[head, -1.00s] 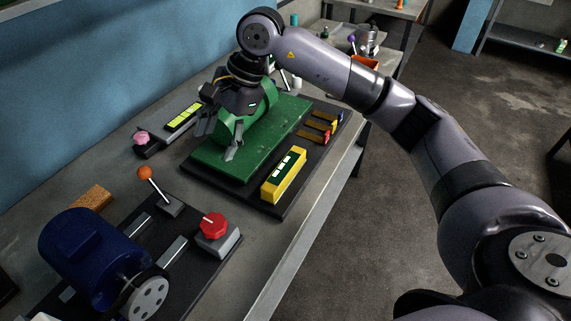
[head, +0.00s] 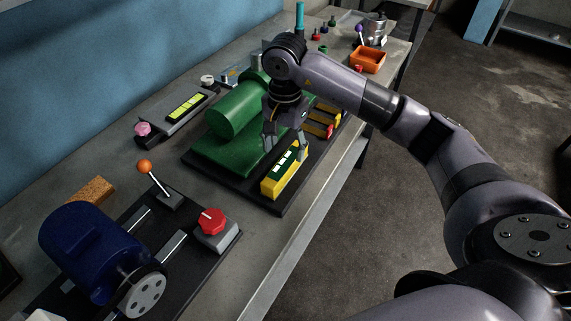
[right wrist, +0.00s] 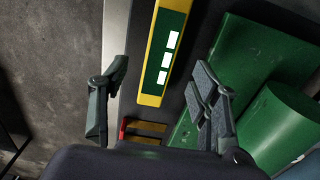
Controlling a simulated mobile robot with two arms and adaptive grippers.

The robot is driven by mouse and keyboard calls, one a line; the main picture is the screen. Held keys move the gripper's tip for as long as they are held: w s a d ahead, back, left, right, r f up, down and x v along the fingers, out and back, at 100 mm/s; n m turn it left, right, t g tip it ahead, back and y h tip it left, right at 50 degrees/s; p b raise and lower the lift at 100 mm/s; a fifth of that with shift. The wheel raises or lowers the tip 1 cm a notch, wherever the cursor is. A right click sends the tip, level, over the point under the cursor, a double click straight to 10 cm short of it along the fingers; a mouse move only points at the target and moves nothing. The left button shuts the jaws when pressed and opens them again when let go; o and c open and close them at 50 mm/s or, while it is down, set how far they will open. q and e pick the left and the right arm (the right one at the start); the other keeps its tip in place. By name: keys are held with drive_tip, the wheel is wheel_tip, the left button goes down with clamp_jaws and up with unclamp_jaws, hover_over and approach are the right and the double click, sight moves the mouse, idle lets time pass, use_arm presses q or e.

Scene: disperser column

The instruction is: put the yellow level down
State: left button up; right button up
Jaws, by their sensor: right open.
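The yellow level (head: 288,181) has a green face with several white windows. It lies on the dark base plate (head: 270,208) in front of the green machine (head: 238,112). It also shows in the right wrist view (right wrist: 163,62), running up from between the fingers. My right gripper (head: 285,146) is open, above the far end of the level. In the right wrist view the open fingers (right wrist: 160,88) stand on either side of the level's line, with nothing held. My left gripper is not in view.
A blue motor (head: 88,255), an orange-knobbed lever (head: 158,183) and a red knob (head: 212,222) are at the near left. Red and yellow pieces (head: 318,128) lie just beyond the level. An orange tray (head: 368,60) stands farther back.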

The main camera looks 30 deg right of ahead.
sight(286, 163)
wheel_tip(286, 163, down, 2)
drive_tip(key=shift+f, duration=0.2)
wheel_tip(286, 163, down, 4)
drive_tip(key=p, duration=0.3)
drive_tip(key=shift+w+d, duration=0.1)
drive_tip(key=shift+f, duration=0.65)
drive_tip(key=shift+c, duration=0.6)
clamp_jaws()
